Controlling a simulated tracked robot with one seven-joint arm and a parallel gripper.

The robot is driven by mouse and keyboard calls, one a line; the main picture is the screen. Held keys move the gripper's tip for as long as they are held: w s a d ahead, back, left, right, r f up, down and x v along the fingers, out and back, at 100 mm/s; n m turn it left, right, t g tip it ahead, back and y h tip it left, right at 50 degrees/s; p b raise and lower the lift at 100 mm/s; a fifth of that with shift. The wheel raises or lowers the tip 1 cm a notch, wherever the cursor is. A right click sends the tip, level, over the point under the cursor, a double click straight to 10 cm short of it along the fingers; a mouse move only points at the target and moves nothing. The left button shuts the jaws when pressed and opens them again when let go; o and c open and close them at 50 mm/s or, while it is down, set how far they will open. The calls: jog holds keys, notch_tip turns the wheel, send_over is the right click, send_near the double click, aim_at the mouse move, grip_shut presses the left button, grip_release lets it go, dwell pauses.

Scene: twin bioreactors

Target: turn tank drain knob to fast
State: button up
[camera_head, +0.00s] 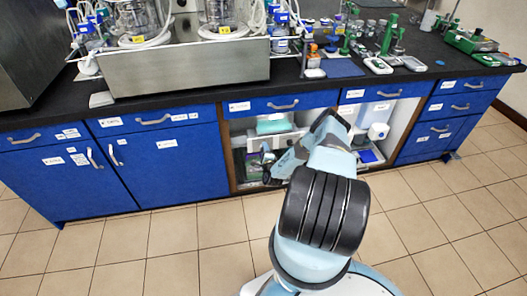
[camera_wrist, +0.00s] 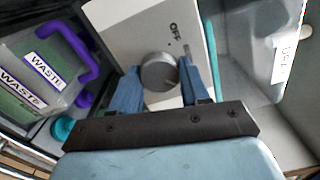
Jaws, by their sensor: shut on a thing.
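The drain knob (camera_wrist: 159,72) is a round grey metal knob on a white panel (camera_wrist: 135,30), in the upper middle of the wrist view. The word OFF is printed on the panel beyond it. My gripper (camera_wrist: 158,80) has one blue finger on each side of the knob and is shut on it. No "fast" mark is readable. In the head view my arm reaches into the open cabinet bay (camera_head: 236,160) under the counter, and the knob and my fingertips are hidden there.
In the wrist view, a waste container (camera_wrist: 30,75) with a purple handle stands at left and a clear container (camera_wrist: 250,50) at right. In the head view, blue drawers and doors (camera_head: 170,165) flank the bay. The tiled floor (camera_head: 120,250) in front is clear.

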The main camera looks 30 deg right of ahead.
jog(key=shift+s+d+f, duration=0.15)
jog(key=shift+f, duration=0.05)
jog(key=o, duration=0.8)
jog(key=shift+o, duration=1.3)
jog(key=v, duration=1.3)
jog(key=shift+s, duration=0.3)
jog(key=shift+a, duration=0.2)
